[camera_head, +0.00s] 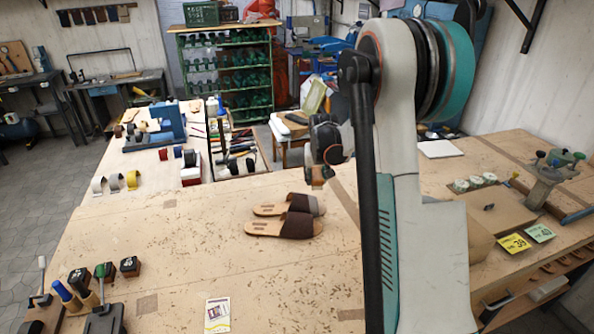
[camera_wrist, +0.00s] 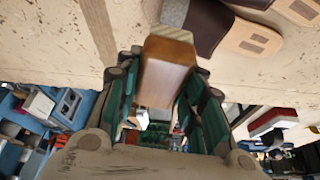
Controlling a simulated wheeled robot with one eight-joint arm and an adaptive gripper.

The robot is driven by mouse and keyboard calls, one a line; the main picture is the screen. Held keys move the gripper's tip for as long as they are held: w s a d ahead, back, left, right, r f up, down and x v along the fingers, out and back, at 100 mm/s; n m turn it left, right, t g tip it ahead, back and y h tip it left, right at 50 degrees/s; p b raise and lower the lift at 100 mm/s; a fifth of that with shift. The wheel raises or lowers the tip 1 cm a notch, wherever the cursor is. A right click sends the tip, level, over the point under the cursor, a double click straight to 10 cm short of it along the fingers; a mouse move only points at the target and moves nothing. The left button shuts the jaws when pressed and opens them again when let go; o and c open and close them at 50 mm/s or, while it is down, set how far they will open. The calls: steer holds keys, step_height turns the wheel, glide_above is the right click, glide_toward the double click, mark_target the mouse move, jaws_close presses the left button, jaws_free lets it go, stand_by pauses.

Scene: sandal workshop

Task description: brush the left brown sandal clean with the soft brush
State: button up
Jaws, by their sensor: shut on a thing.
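Two brown sandals lie side by side on the bench, dark straps to the right and tan heels to the left. The far sandal (camera_head: 270,210) has a greyish patch on its strap end; it also shows in the wrist view (camera_wrist: 212,27). The near sandal (camera_head: 270,228) shows only partly at the top right of the wrist view (camera_wrist: 298,10). My gripper (camera_wrist: 152,105) is shut on the soft brush (camera_wrist: 166,70), a brown wooden block with pale bristles. In the head view the brush (camera_head: 318,175) is just above and behind the far sandal; contact cannot be told.
The bench (camera_head: 180,240) around the sandals is mostly clear, with scattered specks. A card (camera_head: 217,314) lies at the front. Stamps and handled tools (camera_head: 90,285) stand front left. Size tags (camera_head: 514,242) lie right. A tray of tools (camera_head: 237,160) is behind.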

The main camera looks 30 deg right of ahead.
steer(key=shift+s+d+f, duration=0.3)
steer(key=shift+d, duration=0.2)
steer(key=shift+f+b, duration=1.55)
steer(key=shift+f, duration=1.4)
steer(key=shift+f+b, duration=0.6)
steer(key=shift+f, duration=0.1)
steer(key=shift+r, duration=0.15)
steer(key=shift+w, duration=0.1)
steer(key=shift+w+d, duration=0.3)
steer(key=shift+w, duration=0.25)
steer(key=shift+w+d, duration=0.25)
steer(key=shift+w, duration=0.25)
steer(key=shift+s+b, duration=0.1)
steer(key=shift+b, duration=0.35)
steer(key=shift+s+a, duration=0.3)
steer(key=shift+s, duration=0.25)
steer(key=shift+s+a, duration=0.3)
steer(key=shift+s, duration=0.25)
steer(key=shift+w+b, duration=0.1)
steer(key=shift+b, duration=0.2)
